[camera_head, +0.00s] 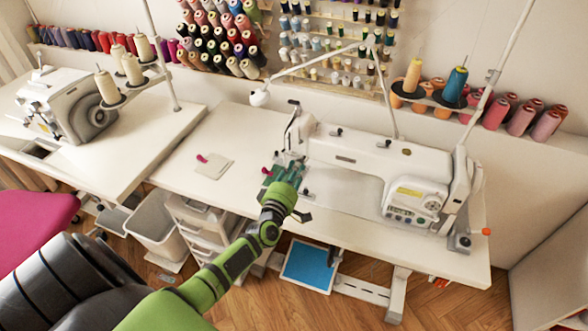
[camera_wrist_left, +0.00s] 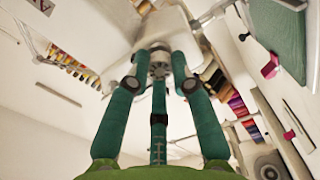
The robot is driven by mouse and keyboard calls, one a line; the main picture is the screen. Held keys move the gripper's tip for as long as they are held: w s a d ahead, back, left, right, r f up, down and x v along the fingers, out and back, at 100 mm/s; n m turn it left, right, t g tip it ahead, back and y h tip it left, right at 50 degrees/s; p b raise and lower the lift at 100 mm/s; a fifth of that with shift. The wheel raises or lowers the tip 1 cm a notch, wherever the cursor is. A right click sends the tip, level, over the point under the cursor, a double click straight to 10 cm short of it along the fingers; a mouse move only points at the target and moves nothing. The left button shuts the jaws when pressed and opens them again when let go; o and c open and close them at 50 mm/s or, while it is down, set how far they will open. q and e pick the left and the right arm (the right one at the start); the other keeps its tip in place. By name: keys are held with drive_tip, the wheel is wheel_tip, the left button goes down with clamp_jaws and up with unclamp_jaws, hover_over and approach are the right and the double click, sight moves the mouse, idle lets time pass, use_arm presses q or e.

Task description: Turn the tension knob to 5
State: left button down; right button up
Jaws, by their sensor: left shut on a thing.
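The white sewing machine (camera_head: 375,165) stands on the right-hand table, with its head end at the left. My left gripper (camera_head: 288,165) is at that head end, with its green arm reaching up from the lower left. In the left wrist view, the teal fingers of my left gripper (camera_wrist_left: 160,62) close around a small round grey metal knob (camera_wrist_left: 160,71), which looks like the tension knob. Its tips touch or nearly touch the knob's sides. In the head view the knob is hidden by the gripper, and I cannot read any number on it. My right gripper is not in view.
A second sewing machine (camera_head: 68,105) stands on the left table. A white pad (camera_head: 214,166) with a pink item lies left of my gripper. Thread cones (camera_head: 457,86) stand behind the machine. A white bin (camera_head: 153,222) and drawers (camera_head: 198,228) are below the table.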

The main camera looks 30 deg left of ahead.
use_arm(q)
drive_tip(key=m+p, duration=0.1)
drive_tip(key=m, duration=0.2)
drive_tip(key=shift+d+m, duration=0.1)
drive_tip(key=shift+m, duration=0.3)
drive_tip(key=m, duration=0.3)
drive_tip(key=shift+m+p, duration=0.3)
drive_tip(key=shift+p, duration=0.1)
drive_tip(key=m, duration=0.3)
drive_tip(key=shift+p, duration=0.3)
drive_tip(key=shift+f+m, duration=0.1)
drive_tip(key=shift+m, duration=2)
drive_tip(key=c, duration=1.1)
unclamp_jaws()
